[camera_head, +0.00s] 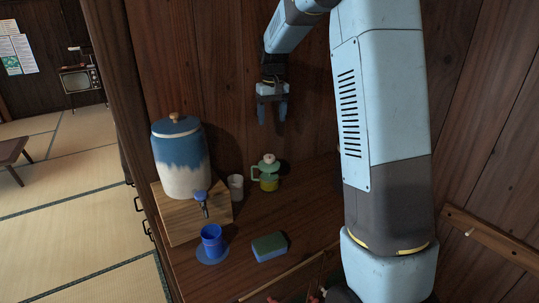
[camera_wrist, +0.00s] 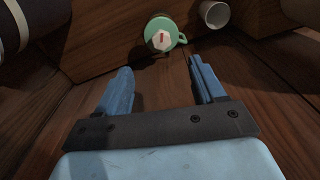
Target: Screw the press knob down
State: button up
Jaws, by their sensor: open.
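The press knob is a pale, faceted knob (camera_head: 269,157) on top of a green pot (camera_head: 268,177) with a side handle and a yellowish lower band. The pot stands upright on the wooden counter, near the back wall. In the wrist view the knob (camera_wrist: 162,41) shows a red mark and sits on the round green lid (camera_wrist: 172,25). My gripper (camera_head: 272,118) hangs above the counter, higher than the pot and apart from it. Its two blue fingers (camera_wrist: 160,72) are spread with nothing between them. The knob lies beyond the fingertips in the wrist view.
A white cup (camera_head: 236,187) stands just left of the pot. A blue and white jar (camera_head: 181,165) with a tap sits on a wooden stand (camera_head: 181,223). A blue mug (camera_head: 212,240) on a blue saucer (camera_head: 203,258) and a sponge (camera_head: 269,246) are nearer the front.

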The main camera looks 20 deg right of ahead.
aim_at(269, 157)
jog(key=f, duration=0.5)
jog(key=w+f, duration=0.1)
jog(key=f, duration=0.4)
jog(key=w+f, duration=0.1)
jog(key=f, duration=0.5)
jog(key=shift+w+a, duration=0.15)
jog(key=shift+c, duration=0.3)
jog(key=c, duration=1)
jog(key=shift+m, duration=0.4)
jog(key=m, duration=0.5)
jog(key=shift+a+m, duration=0.1)
jog(key=shift+m, duration=0.3)
